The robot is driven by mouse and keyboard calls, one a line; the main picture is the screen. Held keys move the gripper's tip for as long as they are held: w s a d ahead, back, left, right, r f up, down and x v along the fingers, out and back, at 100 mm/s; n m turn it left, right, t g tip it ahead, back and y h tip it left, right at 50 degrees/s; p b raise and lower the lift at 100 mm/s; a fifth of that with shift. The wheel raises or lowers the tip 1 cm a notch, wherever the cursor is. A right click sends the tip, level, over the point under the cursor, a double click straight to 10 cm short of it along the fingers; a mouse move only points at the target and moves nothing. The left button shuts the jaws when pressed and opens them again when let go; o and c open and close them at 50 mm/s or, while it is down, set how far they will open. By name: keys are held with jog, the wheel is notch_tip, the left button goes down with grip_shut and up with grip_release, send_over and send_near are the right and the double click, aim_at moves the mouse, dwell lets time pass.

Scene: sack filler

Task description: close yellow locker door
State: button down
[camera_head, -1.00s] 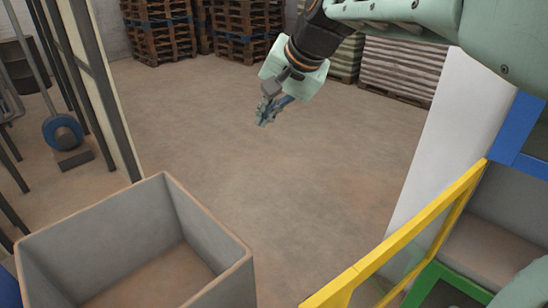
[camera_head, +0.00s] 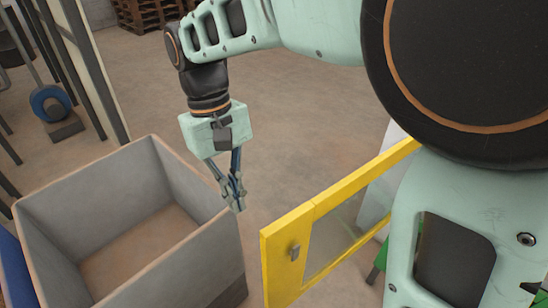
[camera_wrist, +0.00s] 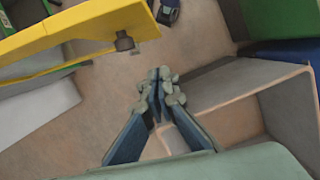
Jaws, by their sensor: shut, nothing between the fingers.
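The yellow locker door (camera_head: 322,217) has a yellow frame around a clear pane. My gripper (camera_head: 237,205) is shut and empty. It points down between the grey bin and the door's free end, apart from the knob. In the wrist view my gripper (camera_wrist: 160,82) is shut. The locker body is mostly hidden behind my arm.
A large open grey bin (camera_head: 190,178) stands left of my gripper, close to it. A blue wheel-like part (camera_head: 50,103) and dark posts stand at the far left. Wooden pallets (camera_head: 150,12) are at the back. The floor beyond is clear.

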jog(key=s+d+f, duration=0.4)
jog(key=s+f, duration=0.1)
jog(key=f, duration=0.4)
jog(key=shift+f+p, duration=0.35)
jog(key=shift+p, duration=0.05)
jog(key=shift+s+d, duration=0.15)
